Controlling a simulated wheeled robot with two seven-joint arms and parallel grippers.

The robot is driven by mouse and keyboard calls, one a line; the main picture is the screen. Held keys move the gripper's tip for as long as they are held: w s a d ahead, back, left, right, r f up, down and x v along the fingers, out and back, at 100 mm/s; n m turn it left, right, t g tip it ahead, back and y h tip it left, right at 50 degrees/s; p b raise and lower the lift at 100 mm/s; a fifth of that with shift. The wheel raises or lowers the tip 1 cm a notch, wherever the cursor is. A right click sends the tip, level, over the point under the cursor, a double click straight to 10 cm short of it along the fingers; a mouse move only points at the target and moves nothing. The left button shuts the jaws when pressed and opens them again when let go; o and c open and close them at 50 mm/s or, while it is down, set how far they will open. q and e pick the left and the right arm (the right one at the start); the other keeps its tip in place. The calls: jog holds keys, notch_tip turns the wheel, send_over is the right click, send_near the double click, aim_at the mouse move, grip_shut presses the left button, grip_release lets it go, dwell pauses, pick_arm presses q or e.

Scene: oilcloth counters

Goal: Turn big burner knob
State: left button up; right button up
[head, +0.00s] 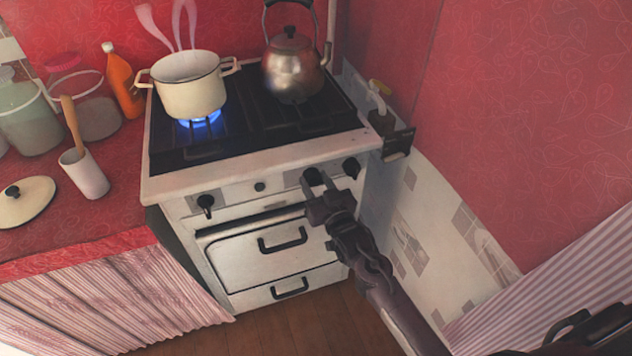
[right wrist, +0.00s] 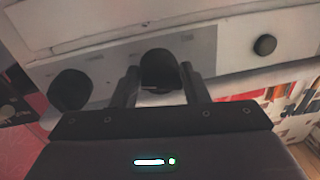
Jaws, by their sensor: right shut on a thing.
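The stove front panel (head: 235,195) carries several black knobs. My right gripper (head: 316,184) is at the knob (head: 311,176) right of the panel's middle, and partly covers it. In the right wrist view this knob (right wrist: 159,68) sits between the two fingers of my right gripper (right wrist: 160,85), which is shut on it. Another knob (head: 351,167) is just to its right in the head view, and one (head: 205,203) is at the far left. The frames do not show which burner each knob serves. My left gripper is not in view.
A cream pot (head: 190,97) stands over a lit blue flame (head: 199,118). A kettle (head: 293,70) stands at the back right of the stove. The oven handle (head: 283,241) sticks out below the panel. A red wall (head: 520,110) rises to the right.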

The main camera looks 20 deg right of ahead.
jog(key=m, duration=0.3)
jog(key=m+p, duration=0.1)
jog(key=m, duration=0.2)
jog(key=shift+d+t+h, duration=0.1)
jog(key=shift+t+h, duration=0.2)
jog(key=shift+t, duration=0.1)
jog(key=shift+f+m, duration=0.1)
jog(key=shift+m, duration=0.2)
jog(key=o, duration=0.9)
jog(key=shift+s+d+f, duration=0.15)
jog(key=shift+s+d, duration=0.05)
jog(key=shift+s, duration=1.75)
jog(key=shift+s+d+f, duration=0.1)
jog(key=shift+s+d, duration=0.05)
jog(key=shift+s, duration=1.8)
